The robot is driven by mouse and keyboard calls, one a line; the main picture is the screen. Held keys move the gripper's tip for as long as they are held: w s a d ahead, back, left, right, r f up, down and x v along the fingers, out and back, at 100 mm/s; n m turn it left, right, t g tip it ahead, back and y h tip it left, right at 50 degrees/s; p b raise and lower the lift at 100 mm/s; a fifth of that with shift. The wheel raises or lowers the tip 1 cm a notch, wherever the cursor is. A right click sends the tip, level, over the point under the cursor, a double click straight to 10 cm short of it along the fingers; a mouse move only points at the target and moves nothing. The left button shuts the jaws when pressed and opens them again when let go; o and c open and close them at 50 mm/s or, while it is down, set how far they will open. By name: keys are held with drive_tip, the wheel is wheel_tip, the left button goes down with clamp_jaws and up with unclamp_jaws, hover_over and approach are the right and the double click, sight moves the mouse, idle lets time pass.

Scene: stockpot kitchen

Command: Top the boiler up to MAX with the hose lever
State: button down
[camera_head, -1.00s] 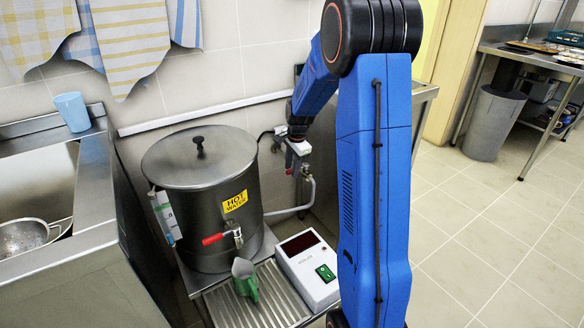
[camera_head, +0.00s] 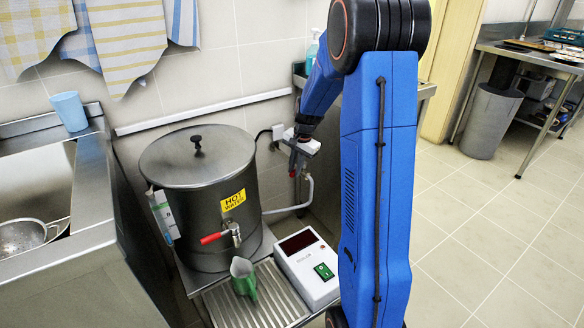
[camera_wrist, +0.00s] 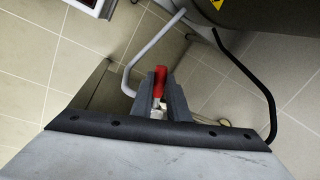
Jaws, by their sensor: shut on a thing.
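The steel boiler (camera_head: 190,205) with its lid on stands left of my gripper in the head view. A strip gauge (camera_head: 162,216) is on its left side; its level and marks are too small to read. A pale hose (camera_head: 309,190) bends from behind the boiler up to the wall beside my gripper (camera_head: 298,160). In the wrist view a red lever (camera_wrist: 160,80) stands between the fingertips of my gripper (camera_wrist: 161,98), which is shut on it. The hose shows there as a pale curved tube (camera_wrist: 146,50). The lever's lower mount is partly hidden.
A red-handled tap (camera_head: 222,236) projects from the boiler's front above a green jug (camera_head: 243,277) on a slatted drip tray (camera_head: 235,312). A white box with a dark display (camera_head: 310,275) stands beside it. A sink (camera_head: 30,200) is on the left.

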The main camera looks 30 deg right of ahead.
drive_tip(key=shift+s+d+n+g+y, duration=0.25)
drive_tip(key=shift+s+d+n, duration=0.45)
drive_tip(key=shift+n, duration=0.95)
drive_tip(key=shift+s+d+n+g+y, duration=0.2)
drive_tip(key=shift+s+d+n, duration=0.25)
drive_tip(key=shift+d+n, duration=0.8)
drive_tip(key=shift+s+d+n+g+y, duration=0.2)
drive_tip(key=shift+s+d+n, duration=0.3)
drive_tip(key=shift+n, duration=1.5)
drive_tip(key=c, duration=1.7)
unclamp_jaws()
drive_tip(key=shift+s, duration=0.1)
